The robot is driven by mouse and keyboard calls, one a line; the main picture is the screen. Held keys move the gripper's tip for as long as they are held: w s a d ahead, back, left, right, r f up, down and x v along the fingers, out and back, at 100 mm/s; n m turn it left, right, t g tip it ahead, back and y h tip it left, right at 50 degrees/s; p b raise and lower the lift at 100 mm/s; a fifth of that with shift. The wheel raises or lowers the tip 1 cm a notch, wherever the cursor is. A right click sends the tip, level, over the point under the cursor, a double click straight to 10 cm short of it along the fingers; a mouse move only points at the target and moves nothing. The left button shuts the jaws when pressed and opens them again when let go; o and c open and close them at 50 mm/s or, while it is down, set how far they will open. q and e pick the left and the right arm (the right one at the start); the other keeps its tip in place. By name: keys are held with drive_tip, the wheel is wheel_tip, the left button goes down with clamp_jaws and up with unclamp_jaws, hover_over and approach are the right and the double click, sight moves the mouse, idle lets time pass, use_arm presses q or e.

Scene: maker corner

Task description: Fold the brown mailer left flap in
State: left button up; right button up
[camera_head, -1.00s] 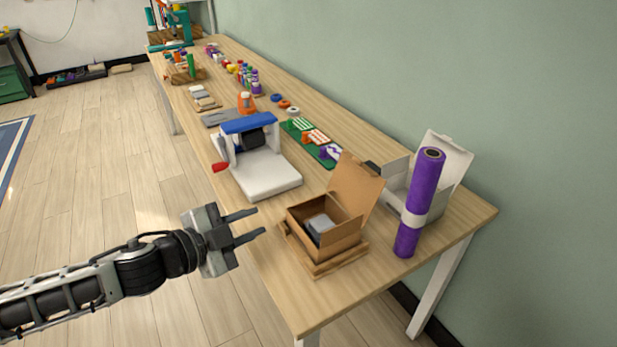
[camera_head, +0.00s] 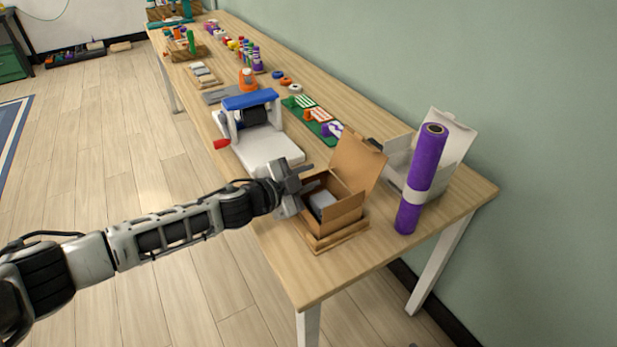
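The brown mailer (camera_head: 345,215) is an open cardboard box on a wooden base near the table's front edge, its lid (camera_head: 357,162) raised at the back. A grey block (camera_head: 321,200) lies inside. My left gripper (camera_head: 314,179) is at the mailer's left side, its fingers apart with nothing seen between them. The fingertips are at or just over the left wall; I cannot tell whether they touch it. The gripper hides most of the left side, so the left flap cannot be made out. My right gripper is not in view.
A purple roll (camera_head: 424,175) stands right of the mailer, before an open white box (camera_head: 459,135). A white and blue press (camera_head: 268,149) with a red handle stands to the left. The table (camera_head: 385,248) is bare at its front right corner.

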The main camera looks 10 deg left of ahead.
use_arm(q)
drive_tip(key=shift+w+d+f, duration=0.1)
drive_tip(key=shift+w+d, duration=0.1)
drive_tip(key=shift+w, duration=0.05)
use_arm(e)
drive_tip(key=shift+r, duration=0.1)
